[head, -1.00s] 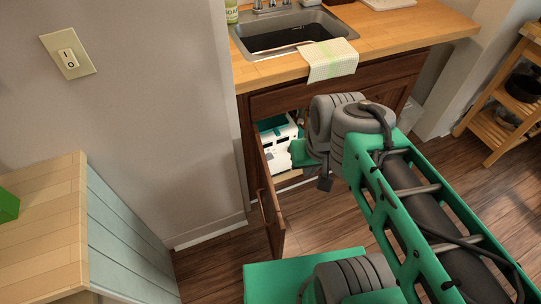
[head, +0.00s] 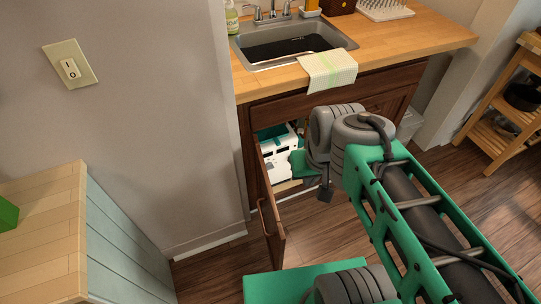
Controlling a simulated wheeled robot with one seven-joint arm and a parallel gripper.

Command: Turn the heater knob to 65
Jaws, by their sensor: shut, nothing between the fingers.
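A white box-shaped unit (head: 279,150), which looks like the heater, sits inside the open cabinet under the sink. Its front shows small dark marks and a teal part shows behind its top. I cannot make out a knob or any number on it. My gripper (head: 299,164) is at the cabinet opening, just right of the white unit, at the end of my green and grey arm. It is shut and seems empty, but its fingertips are hard to make out. Whether it touches the unit I cannot tell.
The wooden cabinet door (head: 269,208) stands open toward me, left of my arm. The counter (head: 408,60) above holds a sink (head: 290,45) and a draped cloth (head: 327,70). A wooden side table (head: 45,230) is at left, a shelf rack (head: 500,115) at right.

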